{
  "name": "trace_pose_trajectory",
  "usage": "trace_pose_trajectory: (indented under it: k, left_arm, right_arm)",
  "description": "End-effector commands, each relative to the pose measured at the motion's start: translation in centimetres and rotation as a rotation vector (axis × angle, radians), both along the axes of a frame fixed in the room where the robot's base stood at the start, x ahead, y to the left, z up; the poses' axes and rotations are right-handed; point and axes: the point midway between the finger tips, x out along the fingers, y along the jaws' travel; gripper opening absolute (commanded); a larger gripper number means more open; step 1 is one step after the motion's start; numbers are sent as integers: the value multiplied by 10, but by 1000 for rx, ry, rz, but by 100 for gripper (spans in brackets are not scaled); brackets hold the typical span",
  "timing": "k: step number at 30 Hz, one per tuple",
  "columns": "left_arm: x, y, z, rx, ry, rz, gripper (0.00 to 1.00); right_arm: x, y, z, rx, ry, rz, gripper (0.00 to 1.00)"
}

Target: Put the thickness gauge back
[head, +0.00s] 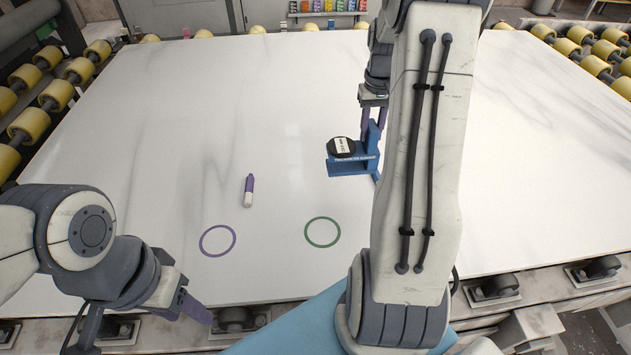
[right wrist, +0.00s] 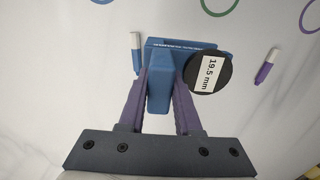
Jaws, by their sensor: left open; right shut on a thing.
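The thickness gauge (head: 355,158) is a blue frame with a round black dial, and its white label reads 19.5 mm in the right wrist view (right wrist: 190,45). My right gripper (head: 374,122) is shut on the gauge's blue body, with its purple fingers on either side (right wrist: 159,85). The gauge is over the middle of the slab. I cannot tell whether it touches the stone. My left gripper (head: 140,324) is open and empty at the slab's front left edge. My right arm hides part of the slab.
The white stone slab (head: 170,130) carries a purple-capped marker (head: 248,190), a purple ring (head: 217,226) and a green ring (head: 322,217). A light blue surface (head: 290,325) lies at the front. Yellow rollers (head: 30,125) flank the slab.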

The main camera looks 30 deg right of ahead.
Motion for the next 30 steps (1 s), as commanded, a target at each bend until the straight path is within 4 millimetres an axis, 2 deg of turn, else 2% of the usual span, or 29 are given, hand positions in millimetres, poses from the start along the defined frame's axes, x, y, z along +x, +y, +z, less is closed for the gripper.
trace_pose_trajectory:
  k: [4,12,18,23,30]
  left_arm:
    - [0,0,5,0,0,0,50]
    - [0,0,21,0,0,0,50]
    - [0,0,29,0,0,0,50]
    - [0,0,31,0,0,0,50]
    - [0,0,42,0,0,0,50]
  right_arm:
    - [12,4,-4,2,1,-4,0]
    - [62,36,-39,2,2,-1,0]
    - [91,53,-59,1,0,-3,0]
    - [98,57,-66,0,-1,-6,0]
    - [97,57,-97,2,2,-7,0]
